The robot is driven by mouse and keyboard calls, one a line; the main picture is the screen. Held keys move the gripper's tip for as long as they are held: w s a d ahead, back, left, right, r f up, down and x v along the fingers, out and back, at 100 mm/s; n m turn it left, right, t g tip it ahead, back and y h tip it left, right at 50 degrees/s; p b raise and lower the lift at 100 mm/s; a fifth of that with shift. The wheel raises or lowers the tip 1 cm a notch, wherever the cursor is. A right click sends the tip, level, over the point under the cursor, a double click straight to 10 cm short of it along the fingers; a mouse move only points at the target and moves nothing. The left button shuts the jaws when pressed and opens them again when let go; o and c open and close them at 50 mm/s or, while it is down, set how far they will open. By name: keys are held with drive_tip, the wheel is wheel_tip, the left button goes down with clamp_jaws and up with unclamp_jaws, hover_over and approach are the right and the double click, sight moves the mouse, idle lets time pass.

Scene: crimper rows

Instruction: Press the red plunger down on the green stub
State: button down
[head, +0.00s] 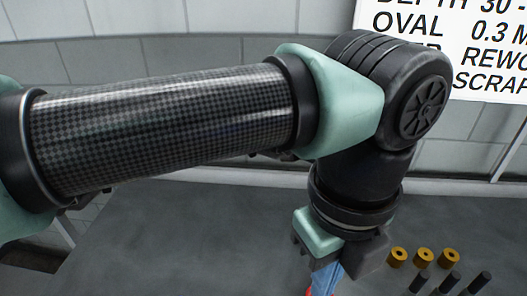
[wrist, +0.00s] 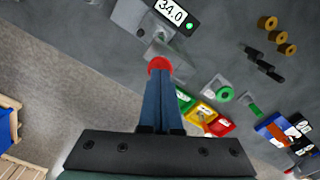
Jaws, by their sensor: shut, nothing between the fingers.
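The red plunger (wrist: 159,65) shows as a round red cap at the tips of my gripper (wrist: 160,76) in the wrist view. It belongs to a grey press-like fixture (wrist: 160,42). My blue fingers are shut with nothing between them and overlap the cap's lower edge; I cannot tell whether they touch it. In the head view my gripper (head: 326,280) points down at the bottom edge, with a bit of the red plunger (head: 308,292) beside it. No green stub is visible under the plunger; the fingers and cap hide that spot.
A readout showing 34.0 (wrist: 172,12) stands behind the fixture. To the right are a green ring (wrist: 226,94), a green rod (wrist: 253,110), brass rings (wrist: 267,23), dark pegs (wrist: 262,63) and coloured bins (wrist: 204,112). The table's left part (head: 150,235) is bare.

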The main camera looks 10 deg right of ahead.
drive_tip(key=shift+f+b, duration=2)
drive_tip(key=shift+r+p, duration=2.65)
drive_tip(key=shift+r, duration=1.9)
